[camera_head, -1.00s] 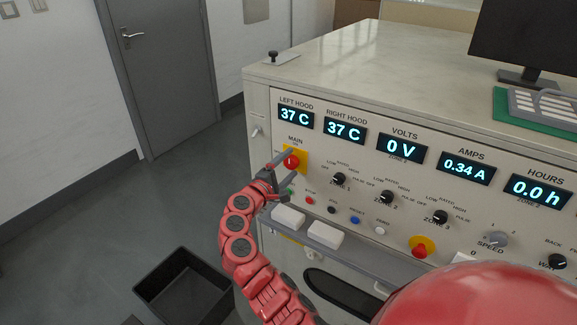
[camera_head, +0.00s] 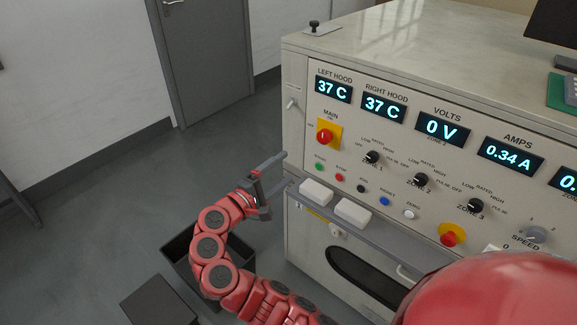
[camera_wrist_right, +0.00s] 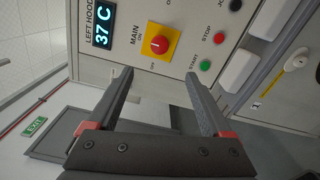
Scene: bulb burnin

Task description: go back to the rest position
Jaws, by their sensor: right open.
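My right gripper (camera_head: 286,170) is open and empty in the head view. It stands in front of the left end of the test bench (camera_head: 300,135), below and left of the red main switch (camera_head: 325,137) on its yellow plate. In the right wrist view the two fingers of this gripper (camera_wrist_right: 160,77) are spread wide with nothing between them. The main switch (camera_wrist_right: 158,45) shows beyond the fingertips, apart from them. My left gripper is not in view.
The panel carries displays, knobs and buttons, with two white blocks (camera_head: 316,191) on the ledge below. A black open bin (camera_head: 180,245) and a dark box (camera_head: 160,302) stand on the floor under my arm. Open floor lies left, towards the grey door (camera_head: 205,60).

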